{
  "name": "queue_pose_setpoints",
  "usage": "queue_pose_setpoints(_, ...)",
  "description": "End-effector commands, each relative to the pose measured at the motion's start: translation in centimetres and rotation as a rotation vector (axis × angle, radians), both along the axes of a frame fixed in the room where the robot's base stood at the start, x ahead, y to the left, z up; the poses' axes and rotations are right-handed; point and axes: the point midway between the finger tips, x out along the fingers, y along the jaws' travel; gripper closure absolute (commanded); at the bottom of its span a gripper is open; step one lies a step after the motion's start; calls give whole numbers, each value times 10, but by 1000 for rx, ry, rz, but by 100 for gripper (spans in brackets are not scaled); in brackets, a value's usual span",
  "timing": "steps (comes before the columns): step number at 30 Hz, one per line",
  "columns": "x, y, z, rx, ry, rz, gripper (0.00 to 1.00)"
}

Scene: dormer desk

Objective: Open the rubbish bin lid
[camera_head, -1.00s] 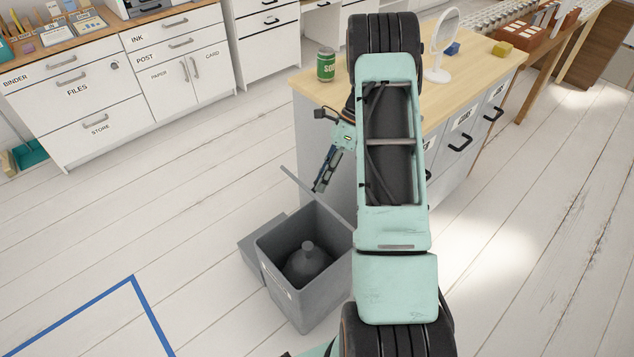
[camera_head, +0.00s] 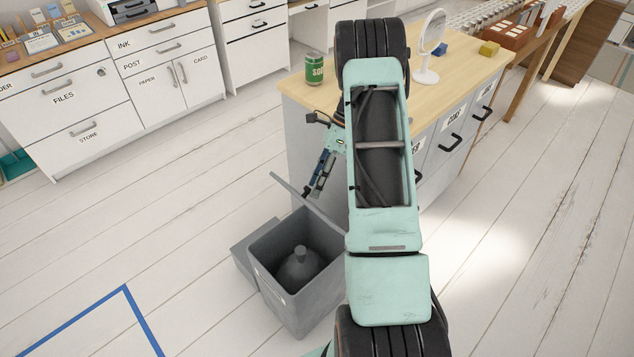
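The grey rubbish bin (camera_head: 292,299) stands on the floor left of my arm. Its lid (camera_head: 302,198) is raised and tilted up along the bin's far right side, seen nearly edge-on. A dark tied bag (camera_head: 301,268) shows inside the bin. My gripper (camera_head: 312,190) hangs from my arm just above the bin's far side, close to the raised lid. I cannot tell whether it touches the lid. Its fingers are small and seen from the side, so their opening is unclear.
A desk with a wooden top (camera_head: 318,93) stands behind my arm, carrying a green soda can (camera_head: 316,68) and a round mirror (camera_head: 430,45). White drawer cabinets (camera_head: 80,100) line the back. A blue tape line (camera_head: 75,318) marks open floor at the lower left.

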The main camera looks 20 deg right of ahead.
Motion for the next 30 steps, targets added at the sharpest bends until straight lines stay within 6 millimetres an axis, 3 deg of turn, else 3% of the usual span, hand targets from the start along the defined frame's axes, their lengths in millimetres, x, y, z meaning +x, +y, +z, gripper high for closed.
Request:
queue_pose_setpoints(5, 4, -6, 11, 0, -6, -1, 60)
queue_pose_setpoints(18, 17, -50, 84, -2, -3, -1, 60)
queue_pose_setpoints(24, 19, -59, 100, -1, -2, -1, 60)
queue_pose_setpoints(30, 19, -60, 103, -1, 0, -1, 60)
